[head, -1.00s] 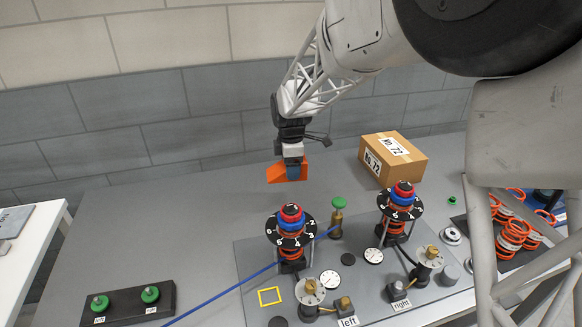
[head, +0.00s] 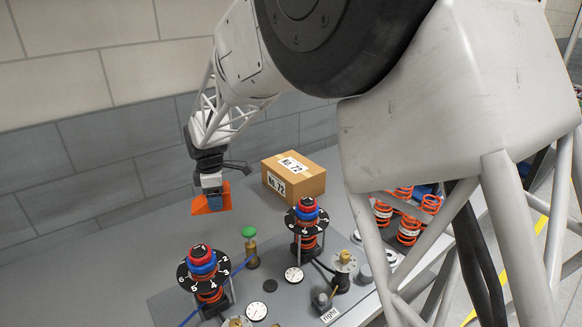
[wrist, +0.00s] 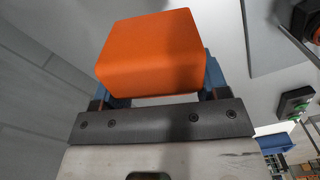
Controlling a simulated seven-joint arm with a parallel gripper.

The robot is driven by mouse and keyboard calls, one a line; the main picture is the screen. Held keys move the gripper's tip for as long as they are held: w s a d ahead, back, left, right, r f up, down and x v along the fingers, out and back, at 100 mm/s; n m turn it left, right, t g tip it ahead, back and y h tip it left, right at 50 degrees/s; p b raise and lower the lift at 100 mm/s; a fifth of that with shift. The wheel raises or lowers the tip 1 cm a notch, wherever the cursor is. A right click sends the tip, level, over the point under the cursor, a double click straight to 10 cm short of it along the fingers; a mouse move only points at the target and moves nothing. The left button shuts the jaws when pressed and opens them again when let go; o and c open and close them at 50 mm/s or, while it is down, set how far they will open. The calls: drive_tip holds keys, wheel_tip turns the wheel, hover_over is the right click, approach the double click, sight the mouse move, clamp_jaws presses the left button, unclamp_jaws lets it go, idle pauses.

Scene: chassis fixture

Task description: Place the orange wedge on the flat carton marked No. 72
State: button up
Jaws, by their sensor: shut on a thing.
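The orange wedge (head: 206,204) is held in my gripper (head: 213,198), which is shut on it above the bench, left of the carton in the head view. In the wrist view the orange wedge (wrist: 152,52) fills the space between the blue fingers of my gripper (wrist: 155,90). The brown carton marked No. 72 (head: 311,184) lies on the grey bench near the wall, with white labels on its top and front. The wedge and the carton are apart.
Two spring posts with numbered black dials, a left one (head: 204,268) and a right one (head: 306,214), stand in front of the wedge and carton. A green-topped brass post (head: 250,240) stands between them. Orange springs (head: 408,225) sit to the right, partly behind my arm.

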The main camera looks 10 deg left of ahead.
drive_tip(key=w+d+r+m, duration=0.1)
drive_tip(key=w+d+m, duration=0.3)
drive_tip(key=d, duration=0.4)
drive_tip(key=w+d+r+m, duration=0.2)
drive_tip(key=w+d+m, duration=0.2)
drive_tip(key=d, duration=0.4)
drive_tip(key=w+d+r+m, duration=0.1)
drive_tip(key=w+d+m, duration=0.3)
drive_tip(key=d, duration=0.4)
drive_tip(key=shift+d+r+m, duration=0.2)
drive_tip(key=shift+m, duration=0.6)
hover_over(295, 167)
drive_tip(key=shift+s+d+f, duration=0.15)
drive_tip(key=shift+s+f, duration=0.2)
drive_tip(key=shift+f, duration=0.35)
drive_tip(key=shift+w, duration=0.1)
drive_tip(key=shift+w, duration=0.15)
drive_tip(key=shift+w+f, duration=0.15)
drive_tip(key=shift+f, duration=1.65)
